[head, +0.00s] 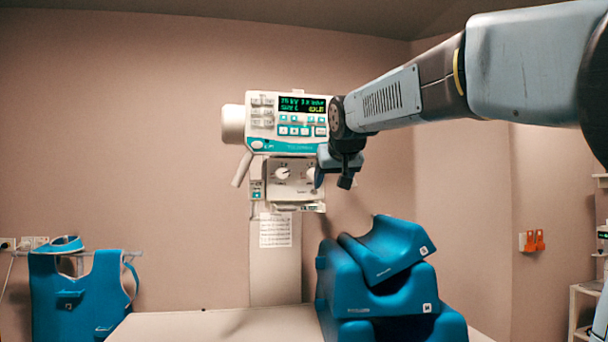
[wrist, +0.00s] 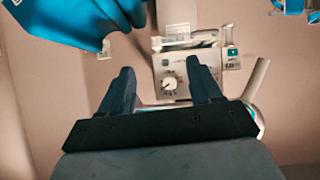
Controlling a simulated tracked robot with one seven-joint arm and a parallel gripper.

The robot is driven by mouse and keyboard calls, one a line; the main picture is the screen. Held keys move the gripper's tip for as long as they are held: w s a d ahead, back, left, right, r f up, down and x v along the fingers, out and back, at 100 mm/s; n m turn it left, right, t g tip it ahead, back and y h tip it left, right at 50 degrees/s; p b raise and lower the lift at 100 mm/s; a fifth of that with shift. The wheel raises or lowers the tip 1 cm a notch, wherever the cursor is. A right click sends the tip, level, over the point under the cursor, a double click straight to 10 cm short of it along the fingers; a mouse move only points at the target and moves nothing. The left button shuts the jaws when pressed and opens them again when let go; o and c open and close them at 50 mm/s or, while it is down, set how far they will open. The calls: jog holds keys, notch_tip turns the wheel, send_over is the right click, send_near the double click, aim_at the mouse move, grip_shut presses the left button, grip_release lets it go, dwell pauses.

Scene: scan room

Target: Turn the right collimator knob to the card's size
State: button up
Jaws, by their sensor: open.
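The collimator box (head: 295,190) is a pale housing under the console, with a left knob (head: 282,174) and a right knob (head: 312,174), both whitish. My gripper (head: 332,180) is open in front of the box's right side; one finger partly covers the right knob. In the wrist view, turned upside down, the right knob (wrist: 169,82) has a white pointer and scale marks and appears between my open fingers. The gap in depth is hard to judge; I see no contact. The left knob is hidden there, likely behind a finger. A white printed sheet (head: 275,231) hangs below; its text is too small to read.
The console (head: 290,125) with a green display stands above the box, with a slanted handle (head: 241,169) at its left. Blue foam blocks (head: 370,285) sit on the pale table (head: 215,325) below right. A blue apron (head: 75,295) hangs at left. The wall side at left is open.

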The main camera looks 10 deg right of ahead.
jog(key=w+r+t, duration=0.2)
jog(key=w+r, duration=0.6)
jog(key=x, duration=1.3)
jog(key=shift+w+f, duration=0.3)
jog(key=shift+f, duration=0.05)
jog(key=shift+a, duration=0.1)
jog(key=c, duration=1)
